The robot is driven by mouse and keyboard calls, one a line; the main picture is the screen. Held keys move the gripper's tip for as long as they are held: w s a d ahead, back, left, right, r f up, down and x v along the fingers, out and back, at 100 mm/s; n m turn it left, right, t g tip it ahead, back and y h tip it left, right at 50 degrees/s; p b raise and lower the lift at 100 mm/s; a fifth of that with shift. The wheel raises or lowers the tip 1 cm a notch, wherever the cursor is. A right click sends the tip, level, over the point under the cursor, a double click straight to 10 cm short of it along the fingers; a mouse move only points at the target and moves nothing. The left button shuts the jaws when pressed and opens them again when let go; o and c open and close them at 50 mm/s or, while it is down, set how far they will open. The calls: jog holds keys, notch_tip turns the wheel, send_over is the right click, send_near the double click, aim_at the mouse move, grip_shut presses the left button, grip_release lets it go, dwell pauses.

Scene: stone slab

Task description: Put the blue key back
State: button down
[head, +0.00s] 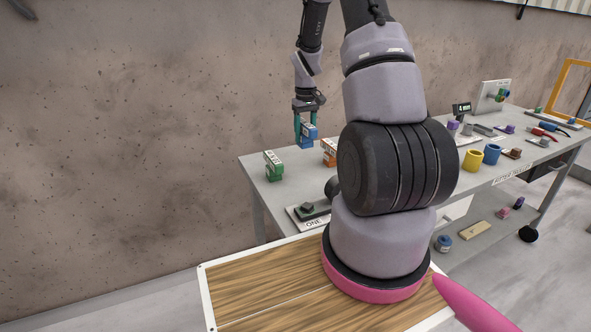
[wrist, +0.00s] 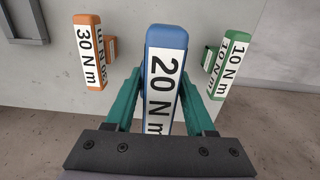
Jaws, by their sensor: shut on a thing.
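The blue key (head: 307,137) carries a white "20 N m" label, and it fills the middle of the wrist view (wrist: 162,85). My gripper (head: 306,120) is shut on the blue key, with a teal finger on each side of it in the wrist view (wrist: 160,102). In the head view the key hangs at the table's far left end, between the green and orange keys. I cannot tell whether its lower end is clear of the table. The fingers hide part of its sides.
A green key (head: 273,168) labelled "10 N m" and an orange key (head: 329,150) labelled "30 N m" stand on the grey table (head: 255,160). Yellow (head: 472,160) and blue (head: 491,153) mugs and several small parts lie further right. My arm hides the table's middle.

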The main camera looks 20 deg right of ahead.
jog(key=shift+w+a+f, duration=0.1)
jog(key=shift+w+f, duration=0.05)
jog(key=shift+f, duration=0.2)
notch_tip(320, 180, down, 9)
jog(key=shift+f, duration=0.15)
jog(key=shift+c, duration=1.2)
grip_release()
jog(key=shift+f, duration=0.15)
